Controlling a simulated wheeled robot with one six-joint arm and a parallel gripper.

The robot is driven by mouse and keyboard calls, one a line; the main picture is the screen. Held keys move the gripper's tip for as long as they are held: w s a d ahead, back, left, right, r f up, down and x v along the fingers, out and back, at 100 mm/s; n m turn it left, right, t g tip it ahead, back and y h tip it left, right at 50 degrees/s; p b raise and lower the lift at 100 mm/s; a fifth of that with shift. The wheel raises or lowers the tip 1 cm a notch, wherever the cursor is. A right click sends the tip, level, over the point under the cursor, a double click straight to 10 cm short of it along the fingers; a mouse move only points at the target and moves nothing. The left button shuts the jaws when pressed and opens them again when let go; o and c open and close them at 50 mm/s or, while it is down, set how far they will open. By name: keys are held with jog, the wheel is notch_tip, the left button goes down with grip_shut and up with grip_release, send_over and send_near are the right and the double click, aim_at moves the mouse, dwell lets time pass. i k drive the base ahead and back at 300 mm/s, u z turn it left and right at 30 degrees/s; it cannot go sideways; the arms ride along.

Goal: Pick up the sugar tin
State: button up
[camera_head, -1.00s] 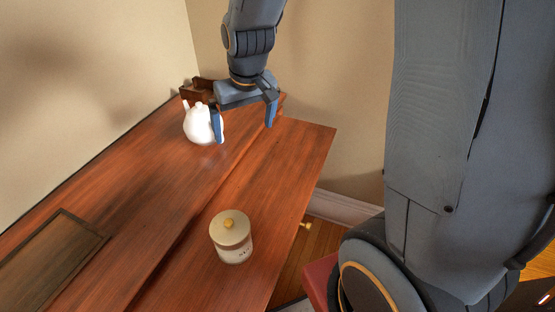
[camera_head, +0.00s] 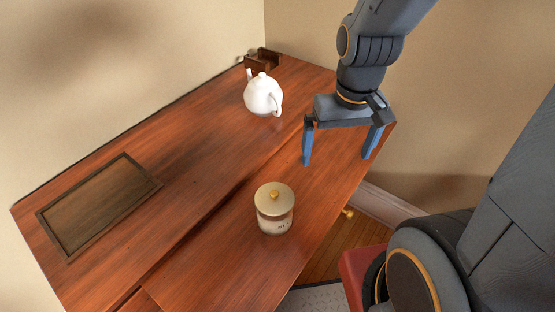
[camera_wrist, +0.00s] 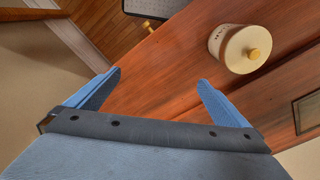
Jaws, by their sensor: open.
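The sugar tin (camera_head: 274,212) is a pale, round canister with a cream lid and a gold knob. It stands upright near the front edge of the red-brown wooden desk. Dark lettering on its side is too small to read here. In the wrist view the tin (camera_wrist: 236,47) is at the upper right, beyond the right fingertip. My gripper (camera_head: 335,160) is open and empty, above the far right part of the desk, to the right of and behind the tin. In the wrist view its two blue fingers (camera_wrist: 160,78) are spread wide with only desk between them.
A white teapot (camera_head: 262,96) stands farther back on the desk (camera_head: 205,225). A dark wooden tray (camera_head: 100,205) lies at the left, and a brown wooden holder (camera_head: 263,60) is at the back corner. Walls border the back. A red seat (camera_head: 362,270) is below the front edge.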

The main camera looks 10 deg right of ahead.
aim_at(275, 202)
jog(key=z, duration=0.2)
jog(key=k, duration=1.2)
jog(key=u, duration=0.55)
jog(key=i, duration=0.45)
jog(key=z, duration=0.05)
